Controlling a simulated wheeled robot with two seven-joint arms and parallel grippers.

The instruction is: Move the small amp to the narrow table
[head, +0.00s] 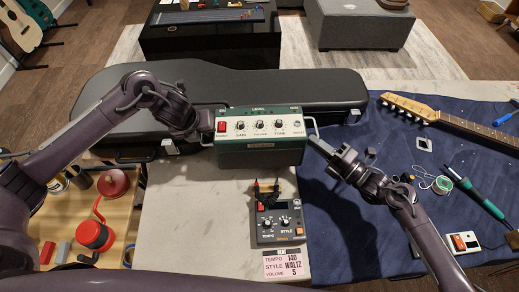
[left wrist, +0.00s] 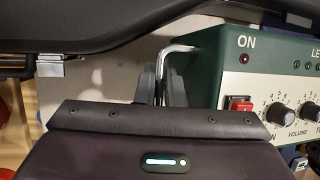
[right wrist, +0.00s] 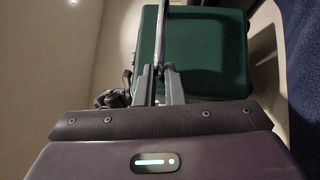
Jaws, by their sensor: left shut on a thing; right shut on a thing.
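The small amp (head: 260,155) is a green box with a pale control panel, a red switch and several knobs. It is in front of the black guitar case, over the pale worktop. My left gripper (head: 207,131) is shut on the metal handle at its left end; the left wrist view shows the fingers (left wrist: 165,75) around this handle. My right gripper (head: 318,143) is shut on the handle at its right end, also seen in the right wrist view (right wrist: 160,75). The amp looks roughly level. I cannot tell its height above the worktop, nor which table is the narrow one.
A drum machine (head: 279,222) and a pink label card (head: 286,265) are in front of the amp. The guitar case (head: 330,88) lies behind. The blue mat (head: 395,215) holds a guitar neck, soldering iron and wire. A wooden surface (head: 62,222) with red items is at left.

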